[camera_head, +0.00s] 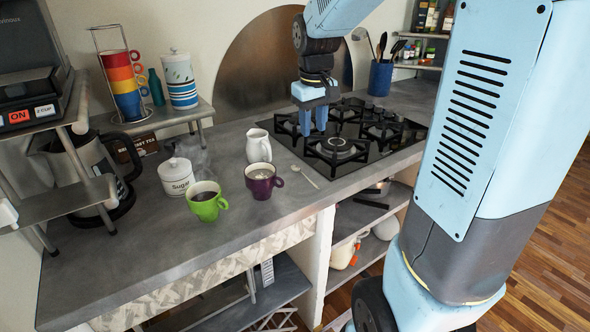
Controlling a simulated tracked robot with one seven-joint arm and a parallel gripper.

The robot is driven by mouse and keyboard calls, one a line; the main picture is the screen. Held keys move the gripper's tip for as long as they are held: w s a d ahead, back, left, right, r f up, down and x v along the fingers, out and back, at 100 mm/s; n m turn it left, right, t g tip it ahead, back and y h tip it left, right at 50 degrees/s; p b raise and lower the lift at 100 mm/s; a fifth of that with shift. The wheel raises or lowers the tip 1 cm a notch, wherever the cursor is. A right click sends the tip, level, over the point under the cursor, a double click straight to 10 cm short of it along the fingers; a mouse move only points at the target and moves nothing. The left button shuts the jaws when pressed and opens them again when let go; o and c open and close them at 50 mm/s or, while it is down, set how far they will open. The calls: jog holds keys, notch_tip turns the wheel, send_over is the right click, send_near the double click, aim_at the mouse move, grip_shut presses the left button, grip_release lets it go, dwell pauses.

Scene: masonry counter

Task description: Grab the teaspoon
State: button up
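The teaspoon (305,177) is small and pale. It lies flat on the grey counter, between the purple cup (262,186) and the front left edge of the black gas hob (352,168). My gripper (313,130) points down above the left part of the hob, behind the spoon and higher than it. Its two light blue fingers stand apart with a gap between them, and nothing shows between them. The spoon is in full view and apart from the gripper.
A white creamer jug (259,146) stands behind the purple cup. A green cup (207,203) and a sugar pot (176,177) stand to the left. A utensil holder (381,78) is at the back. The counter in front of the spoon is clear.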

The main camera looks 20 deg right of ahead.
jog(key=g, duration=0.1)
send_near(307, 178)
jog(key=shift+n, duration=0.4)
jog(key=f, duration=0.7)
jog(key=shift+w+d+f, duration=0.2)
jog(key=shift+d+f, duration=0.1)
jog(key=shift+f, duration=0.05)
jog(key=shift+c, duration=0.5)
grip_shut()
